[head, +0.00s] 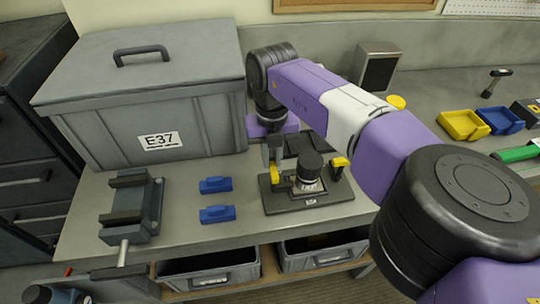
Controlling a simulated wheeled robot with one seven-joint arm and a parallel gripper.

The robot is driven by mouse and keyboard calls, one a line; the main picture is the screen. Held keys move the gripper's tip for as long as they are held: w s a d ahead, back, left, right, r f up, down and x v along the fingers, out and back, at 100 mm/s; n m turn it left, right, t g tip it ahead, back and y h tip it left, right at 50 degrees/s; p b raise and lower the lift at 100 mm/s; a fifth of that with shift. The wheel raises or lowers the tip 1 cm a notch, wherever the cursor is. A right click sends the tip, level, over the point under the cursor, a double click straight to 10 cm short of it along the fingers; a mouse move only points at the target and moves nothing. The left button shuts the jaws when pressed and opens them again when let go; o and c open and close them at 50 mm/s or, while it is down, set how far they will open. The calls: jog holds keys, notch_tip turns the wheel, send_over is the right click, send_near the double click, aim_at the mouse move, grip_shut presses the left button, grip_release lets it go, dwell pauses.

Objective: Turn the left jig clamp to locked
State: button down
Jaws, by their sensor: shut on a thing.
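The jig is a dark base plate (318,202) on the grey bench. A black-topped round part (312,165) with a metallic lower body stands upright in its middle. The left jig clamp (274,175) shows only as a small yellow piece and a dark post; my gripper covers the rest. The right jig clamp (341,163) is a yellow tab on a dark post. My gripper (272,162) points down at the left clamp and is shut on it. Its fingertips are small and partly hard to make out. The clamp's exact angle cannot be told.
A large lidded grey box (200,120) marked E37 stands close behind and left. A vise (135,205) and two blue blocks (216,185) lie to the left. Yellow (463,125) and blue bins stand at the right. My arm spans the right side.

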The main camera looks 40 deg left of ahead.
jog(key=shift+s+d, duration=0.1)
jog(key=c, duration=1.4)
grip_release()
jog(key=shift+o, duration=0.2)
jog(key=shift+r, duration=0.1)
jog(key=shift+r+b, duration=1)
jog(key=shift+r, duration=2.9)
